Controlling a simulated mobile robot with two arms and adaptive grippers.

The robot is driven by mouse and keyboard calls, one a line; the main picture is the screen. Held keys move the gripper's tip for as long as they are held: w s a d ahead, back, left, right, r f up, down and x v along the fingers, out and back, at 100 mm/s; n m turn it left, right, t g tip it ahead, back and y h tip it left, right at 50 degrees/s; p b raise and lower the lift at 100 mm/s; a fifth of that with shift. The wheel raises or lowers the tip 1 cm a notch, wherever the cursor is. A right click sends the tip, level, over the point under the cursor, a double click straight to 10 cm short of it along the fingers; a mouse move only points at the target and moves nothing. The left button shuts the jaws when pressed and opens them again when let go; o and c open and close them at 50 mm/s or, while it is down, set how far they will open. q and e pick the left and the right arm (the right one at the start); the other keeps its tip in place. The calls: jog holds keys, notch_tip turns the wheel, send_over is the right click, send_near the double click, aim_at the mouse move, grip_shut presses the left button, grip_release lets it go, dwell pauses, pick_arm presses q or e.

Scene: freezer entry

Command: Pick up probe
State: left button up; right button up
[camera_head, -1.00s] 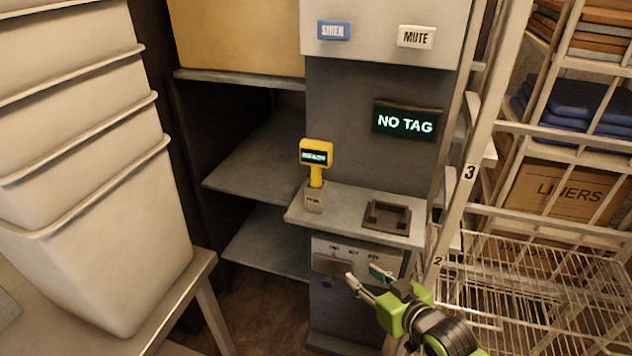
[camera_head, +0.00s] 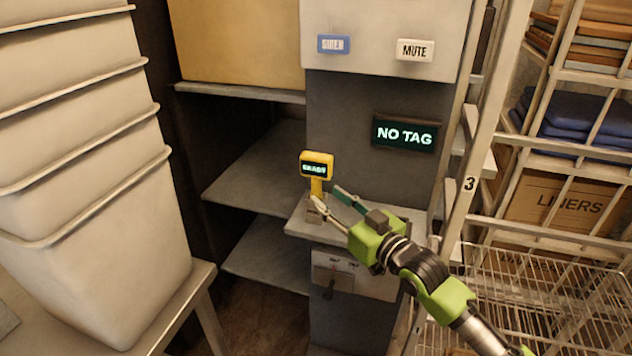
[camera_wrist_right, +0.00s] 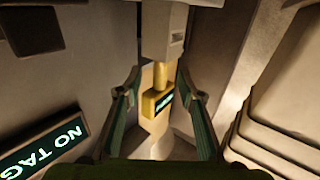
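The yellow probe (camera_head: 316,160) stands upright in a small pale holder (camera_head: 312,214) on the grey ledge, its lit display facing me. In the right wrist view the probe (camera_wrist_right: 157,101) appears upside down, its stem running into the holder (camera_wrist_right: 164,30). My right gripper (camera_head: 328,197) is open just right of and in front of the probe's stem. In the wrist view its two fingers (camera_wrist_right: 160,75) lie apart on either side of the probe, with no clear contact. My left gripper is not in view.
The ledge (camera_head: 300,228) carries the holder; my right arm hides much of its right part. A dark "NO TAG" display (camera_head: 405,134) is on the panel behind. Stacked white bins (camera_head: 90,260) stand left. A rack post (camera_head: 470,180) and wire basket (camera_head: 560,290) are right.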

aim_at(319, 191)
jog(key=shift+p+x, duration=0.6)
jog(key=shift+x, duration=2.4)
jog(key=shift+s, duration=0.1)
jog(key=shift+r, duration=0.1)
grip_shut()
